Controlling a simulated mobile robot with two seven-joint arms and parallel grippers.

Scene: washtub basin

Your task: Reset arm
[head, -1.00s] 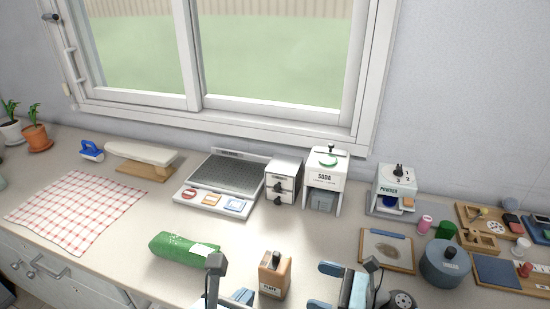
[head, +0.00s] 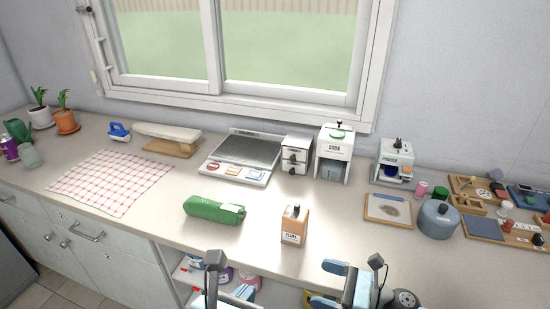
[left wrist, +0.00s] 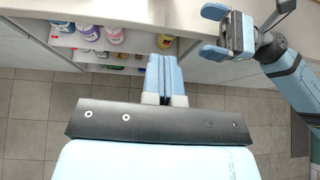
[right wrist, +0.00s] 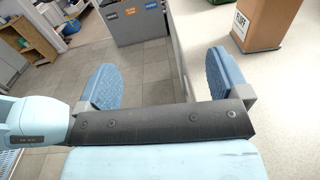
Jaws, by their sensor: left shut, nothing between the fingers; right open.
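My left gripper (head: 238,293) is low in front of the counter in the head view. In the left wrist view its two blue fingers (left wrist: 166,78) are pressed together with nothing between them, over the floor and an open shelf. My right gripper (head: 348,278) is to its right, near the counter's front edge. In the right wrist view its fingers (right wrist: 165,82) are wide apart and empty. My right gripper also shows at the top right of the left wrist view (left wrist: 228,38).
The counter (head: 150,222) holds an orange-brown bottle (head: 293,227) and a green bundle (head: 212,209) near its front. A blue-grey pot (head: 437,220) stands to the right. An open shelf (head: 190,275) with bottles lies below. Grey floor (left wrist: 35,120) is clear.

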